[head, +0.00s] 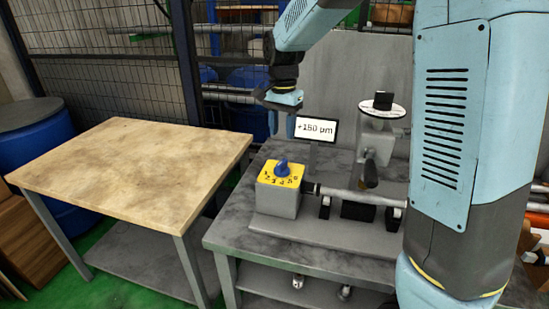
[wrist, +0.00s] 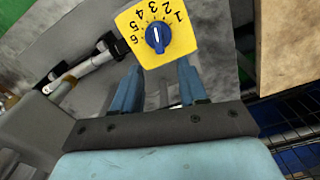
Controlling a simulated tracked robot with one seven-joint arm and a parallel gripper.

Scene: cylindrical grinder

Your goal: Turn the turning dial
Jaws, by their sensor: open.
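The turning dial is a round blue knob (head: 282,168) on a yellow plate (head: 268,180) with numbers, on top of a grey box at the left end of the grinder. In the wrist view the blue knob (wrist: 158,38) has a white pointer line, with the numbers 1 to 6 around it on the yellow plate (wrist: 188,58). My gripper (head: 281,132) is open and points down above the dial, apart from it. In the wrist view its two blue fingers (wrist: 158,85) are spread and empty, with the knob beyond their tips, between their lines.
The grinder (head: 345,235) stands on a grey metal table (head: 228,233). A display reading "+150 pm" (head: 315,129) and a handwheel with a white disc (head: 383,109) stand behind the dial. A wooden-topped table (head: 130,170) is at left, with a mesh fence behind.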

